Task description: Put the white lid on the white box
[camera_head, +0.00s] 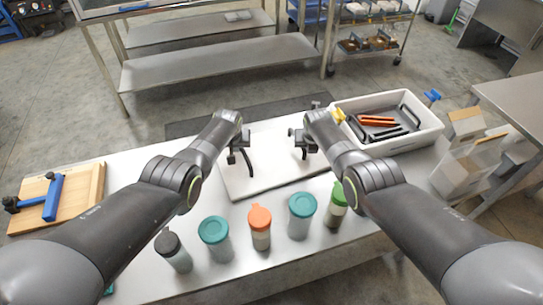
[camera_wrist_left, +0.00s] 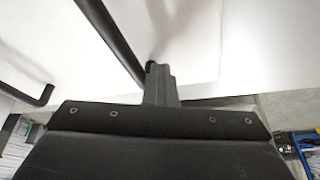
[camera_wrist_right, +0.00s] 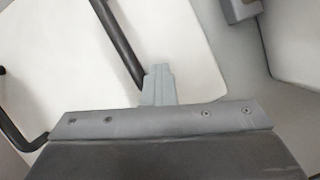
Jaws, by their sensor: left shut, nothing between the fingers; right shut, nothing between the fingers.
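The white lid (camera_head: 275,166) lies flat on the table in the middle of the head view, with a black handle at each end. My left gripper (camera_head: 239,145) is shut and empty at the lid's left handle (camera_head: 248,160). In the left wrist view the shut fingertips (camera_wrist_left: 158,68) are close beside the black bar (camera_wrist_left: 112,35). My right gripper (camera_head: 301,138) is shut and empty near the right handle (camera_head: 304,152). In the right wrist view its fingertips (camera_wrist_right: 158,70) are beside that bar (camera_wrist_right: 118,42); contact is unclear. The open white box (camera_head: 410,145) stands to the right, partly behind my right arm.
Orange and black items (camera_head: 377,120) lie in the box. Several jars, including an orange-capped one (camera_head: 260,228), stand along the front. A wooden board (camera_head: 85,190) with a blue tool (camera_head: 54,195) is at left. Cardboard-coloured holders (camera_head: 465,165) stand at right.

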